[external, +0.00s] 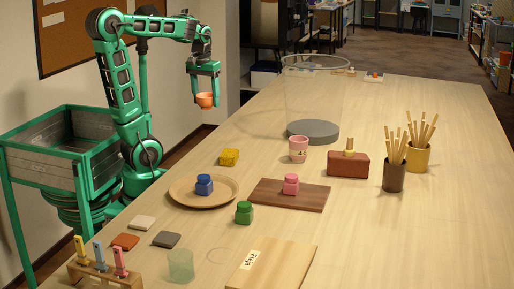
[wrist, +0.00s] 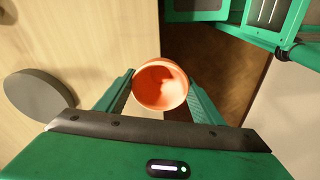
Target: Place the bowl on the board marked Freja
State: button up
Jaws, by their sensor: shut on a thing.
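My gripper (external: 206,93) is shut on an orange bowl (external: 205,100), held upright in the air beyond the table's left edge, in the far part of the external view. In the wrist view the bowl (wrist: 160,84) sits between the two fingers, its open inside facing the camera and empty. The board marked Freja (external: 281,266) is a pale wooden board with a white name label, lying flat at the near edge of the table in the external view. The board's top is bare. My gripper is far from it.
A brown board (external: 262,197) bears a pink jar; a round tray (external: 180,200) bears a blue one. A green jar (external: 244,212), a glass (external: 181,266) and a brush rack (external: 100,268) stand near the Freja board. A clear cylinder on a grey disc (external: 313,132) stands farther back.

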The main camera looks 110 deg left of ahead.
jog(key=w+r+m, duration=0.2)
jog(key=w+m, duration=0.1)
jog(key=w, duration=1)
jog(key=w+d+r+m+t, duration=0.1)
jog(key=w+d+m, duration=0.3)
jog(key=w+d, duration=0.75)
jog(key=w+d+r+m, duration=0.1)
jog(key=w+d+m, duration=0.3)
jog(key=w+d, duration=0.8)
jog(key=m+h, duration=0.2)
jog(key=m, duration=0.6)
send_over(268, 256)
jog(key=a, duration=0.1)
jog(key=f, duration=0.7)
jog(key=shift+s+f, duration=0.3)
jog(key=shift+f, duration=0.1)
jog(key=shift+d+f, duration=0.3)
jog(key=shift+d, duration=0.2)
jog(key=shift+f, duration=2)
jog(key=shift+f, duration=0.15)
